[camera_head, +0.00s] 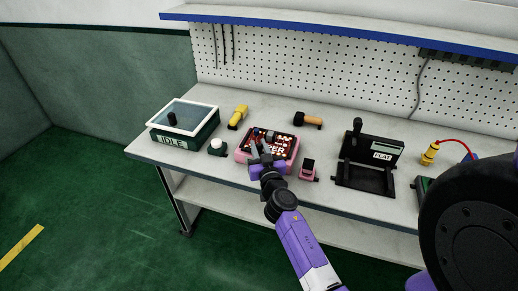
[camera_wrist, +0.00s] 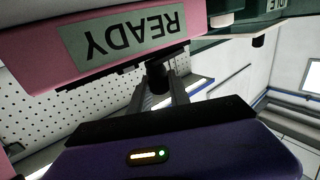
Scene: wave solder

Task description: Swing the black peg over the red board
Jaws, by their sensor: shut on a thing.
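The red board (camera_head: 283,143) lies in a pink fixture (camera_head: 291,163) near the middle of the bench, with small parts and white lettering on it. In the wrist view the fixture's pink side (camera_wrist: 40,58) shows a READY label, upside down. My gripper (camera_head: 258,153) is at the front left edge of the fixture. In the wrist view my gripper (camera_wrist: 163,92) is shut on the black peg (camera_wrist: 157,77), which stands out close by the fixture's side. In the head view my gripper mostly hides the peg and part of the board.
A glass-topped box (camera_head: 185,117) marked IDLE and a white-domed button (camera_head: 217,147) stand left. A small pink stand (camera_head: 309,170) and a black fixture (camera_head: 371,165) marked FLAT stand right. Yellow (camera_head: 238,116) and orange-handled (camera_head: 308,119) tools lie behind. Bare bench shows between them.

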